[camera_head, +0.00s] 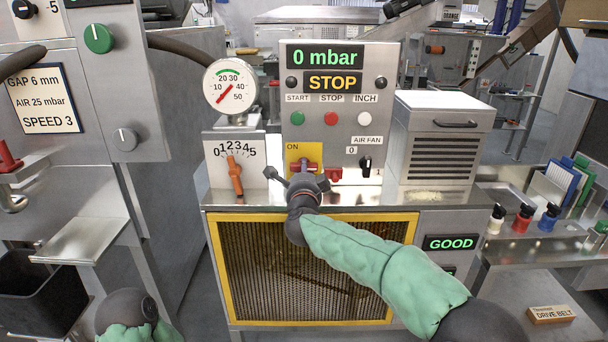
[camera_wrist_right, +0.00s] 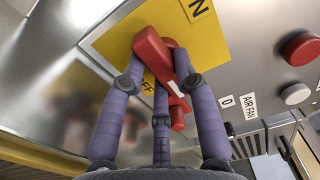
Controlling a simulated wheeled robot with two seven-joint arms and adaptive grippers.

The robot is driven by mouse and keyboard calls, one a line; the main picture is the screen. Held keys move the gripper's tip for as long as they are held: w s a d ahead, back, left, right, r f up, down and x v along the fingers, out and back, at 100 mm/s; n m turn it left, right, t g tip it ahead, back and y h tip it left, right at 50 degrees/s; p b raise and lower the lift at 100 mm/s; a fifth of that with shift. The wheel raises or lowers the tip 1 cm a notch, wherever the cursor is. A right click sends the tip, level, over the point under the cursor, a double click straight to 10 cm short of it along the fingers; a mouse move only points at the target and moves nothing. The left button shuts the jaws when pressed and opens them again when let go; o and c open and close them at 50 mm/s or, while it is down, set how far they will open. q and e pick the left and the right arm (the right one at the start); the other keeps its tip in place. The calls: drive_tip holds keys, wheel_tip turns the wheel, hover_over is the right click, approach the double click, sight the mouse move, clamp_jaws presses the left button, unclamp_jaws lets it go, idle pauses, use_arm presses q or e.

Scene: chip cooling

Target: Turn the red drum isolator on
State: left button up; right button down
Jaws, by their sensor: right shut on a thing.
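The red drum isolator handle (camera_head: 307,165) sits on a yellow plate (camera_head: 292,151) on the front of the control panel. The plate's ON label shows at its upper left. My right gripper (camera_head: 300,182) reaches up to the handle and hides part of it and of the plate. In the right wrist view, its three fingers (camera_wrist_right: 160,85) are closed around the red handle (camera_wrist_right: 155,58), which has a white mark near one end. Part of the OFF label shows between the fingers. The handle's exact setting is hard to tell. My left gripper is out of view.
The panel displays (camera_head: 332,83) read 0 mbar and STOP, above green, red and white buttons. A red part (camera_head: 334,174) and the black air fan knob (camera_head: 365,164) are right of the handle. An orange lever (camera_head: 235,176) on a scale stands left. A yellow-framed mesh (camera_head: 310,270) lies below.

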drive_tip(key=shift+f, duration=0.1)
drive_tip(key=c, duration=0.9)
unclamp_jaws()
drive_tip(key=shift+c, duration=0.2)
drive_tip(key=s, duration=1.2)
